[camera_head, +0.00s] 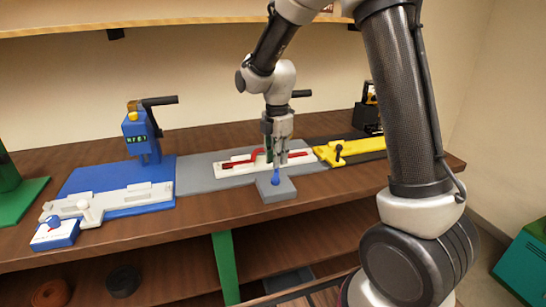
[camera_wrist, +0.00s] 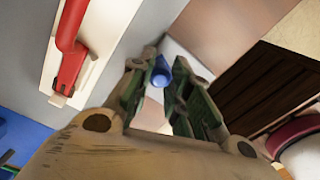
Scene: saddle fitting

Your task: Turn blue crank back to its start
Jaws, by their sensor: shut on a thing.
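The blue crank (camera_head: 276,178) stands on a grey block (camera_head: 279,191) at the front of the grey fixture plate. Its blue handle also shows in the wrist view (camera_wrist: 161,72), between the fingertips. My gripper (camera_head: 276,160) points down over the crank and is shut on its handle. In the wrist view my gripper (camera_wrist: 158,80) has one finger on each side of the blue handle. The fingers hide part of the crank in the head view.
A white fixture with a red lever (camera_head: 293,156) lies just behind the crank. A blue station (camera_head: 137,173) stands to the left, and a yellow fixture (camera_head: 349,149) to the right. The wooden bench (camera_head: 215,209) has a bare strip along its front edge.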

